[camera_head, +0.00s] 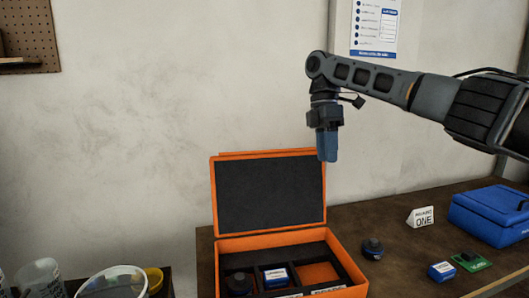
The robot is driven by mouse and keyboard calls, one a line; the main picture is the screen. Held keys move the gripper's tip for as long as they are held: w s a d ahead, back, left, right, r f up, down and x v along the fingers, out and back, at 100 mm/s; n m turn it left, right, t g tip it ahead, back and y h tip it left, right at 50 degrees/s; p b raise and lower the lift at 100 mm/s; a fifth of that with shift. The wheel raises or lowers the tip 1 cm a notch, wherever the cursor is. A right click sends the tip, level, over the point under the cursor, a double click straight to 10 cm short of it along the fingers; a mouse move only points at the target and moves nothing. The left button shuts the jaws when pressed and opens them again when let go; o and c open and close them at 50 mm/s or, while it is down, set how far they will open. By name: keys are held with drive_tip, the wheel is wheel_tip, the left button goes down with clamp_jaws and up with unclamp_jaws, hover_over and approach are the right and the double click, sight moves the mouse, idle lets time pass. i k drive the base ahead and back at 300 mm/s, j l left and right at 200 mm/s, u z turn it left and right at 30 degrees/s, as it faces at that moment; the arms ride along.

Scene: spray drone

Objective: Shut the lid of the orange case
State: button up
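The orange case (220,246) stands open on the dark bench, with its lid (268,196) raised upright at the back and the dark lining facing forward. Several compartments show in its base, holding a dark round part (238,284) at the left and a blue and white item (276,276) in the middle. My gripper (328,158) points down at the lid's upper right corner and overlaps it in the picture. I cannot tell whether it touches the lid. Its blue fingers appear close together, but their gap is not clear from this side.
Right of the case on the bench (355,222) are a dark round part (373,248), a blue block (441,271), a green board (471,261), a white sign (421,216) and a blue box (492,213). Clear containers (112,282) and a yellow cup (154,280) stand at lower left.

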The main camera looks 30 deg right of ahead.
sight(253, 191)
drive_tip(key=i, duration=0.95)
